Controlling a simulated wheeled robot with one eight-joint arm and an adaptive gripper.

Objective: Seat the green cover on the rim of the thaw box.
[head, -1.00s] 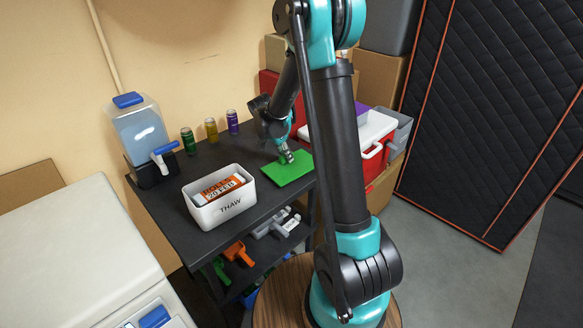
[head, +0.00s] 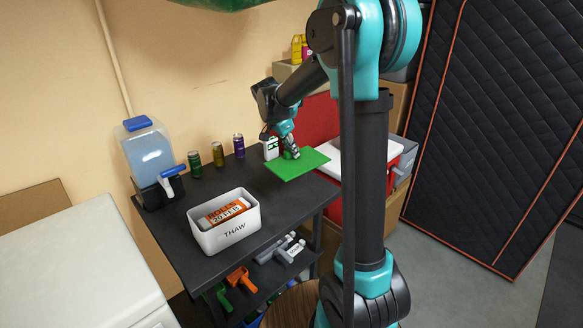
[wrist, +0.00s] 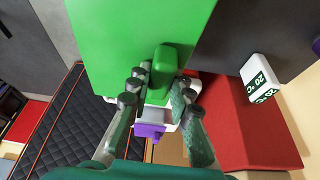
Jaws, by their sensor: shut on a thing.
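The thaw box (head: 228,238) is a white open-topped box marked THAW on the dark table. An orange-and-white labelled pack (head: 222,213) lies inside it. The green cover (head: 312,160) is a flat panel with a raised green handle (wrist: 164,66). It is right of and behind the box, apart from it, and seems raised above the table's right end. My gripper (head: 291,152) is above the cover, its fingers on both sides of the handle, shut on it. The wrist view shows the cover's top face (wrist: 120,35); its underside is hidden.
Several cans, including a green can (head: 194,164), stand along the table's back edge. A blue-lidded water dispenser (head: 146,153) is left of them. A white 20 °C pack (head: 270,149) stands behind the cover. A red cooler with white lid (head: 395,157) is at right. Dark table top (head: 240,175) is bare between.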

